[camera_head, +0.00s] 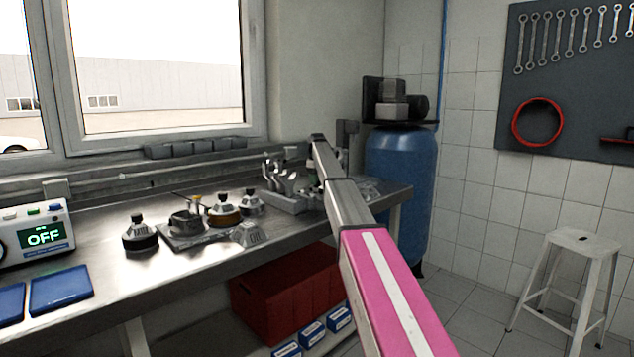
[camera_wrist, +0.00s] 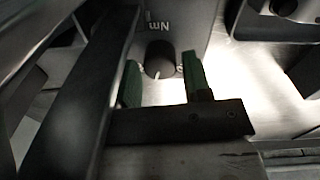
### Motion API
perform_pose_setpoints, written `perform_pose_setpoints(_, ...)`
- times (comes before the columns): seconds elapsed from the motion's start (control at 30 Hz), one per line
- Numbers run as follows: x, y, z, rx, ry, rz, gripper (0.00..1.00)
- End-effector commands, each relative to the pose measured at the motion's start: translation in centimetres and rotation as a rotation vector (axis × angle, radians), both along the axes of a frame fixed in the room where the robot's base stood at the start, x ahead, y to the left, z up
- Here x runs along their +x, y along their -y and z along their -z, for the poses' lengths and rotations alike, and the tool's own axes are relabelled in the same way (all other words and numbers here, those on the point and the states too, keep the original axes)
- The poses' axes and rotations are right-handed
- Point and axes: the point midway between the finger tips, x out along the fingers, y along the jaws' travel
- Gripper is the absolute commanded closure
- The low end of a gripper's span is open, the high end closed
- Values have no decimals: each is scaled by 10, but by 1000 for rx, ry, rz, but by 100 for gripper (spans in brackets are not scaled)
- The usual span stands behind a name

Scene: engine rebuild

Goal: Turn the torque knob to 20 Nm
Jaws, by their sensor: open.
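The dark round torque knob (camera_wrist: 160,58) sits on a grey panel (camera_wrist: 184,20) in the wrist view, beside an upside-down "Nm" label. A small pale mark shows on its lower edge; I cannot read its setting. My gripper (camera_wrist: 161,70) is open, with one green-padded finger on each side of the knob. A gap shows on both sides, and I cannot tell whether either finger touches it. In the head view my arm reaches to the far right end of the bench and hides the knob and my gripper.
A box reading "OFF" (camera_head: 40,235) stands at left. A blue tank (camera_head: 400,185) stands beyond the bench end. A stool (camera_head: 580,243) is at right.

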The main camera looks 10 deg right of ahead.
Motion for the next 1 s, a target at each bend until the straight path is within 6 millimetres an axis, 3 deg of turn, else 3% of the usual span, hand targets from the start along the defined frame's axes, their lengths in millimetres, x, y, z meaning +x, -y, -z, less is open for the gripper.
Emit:
perform_pose_setpoints(0.6,-1,-2,-96,-1,-1,0,55)
perform_pose_setpoints(0.93,-2,-2,-101,-1,-1,0,55)
perform_pose_setpoints(1.0,-2,-3,-101,-1,-1,2,41)
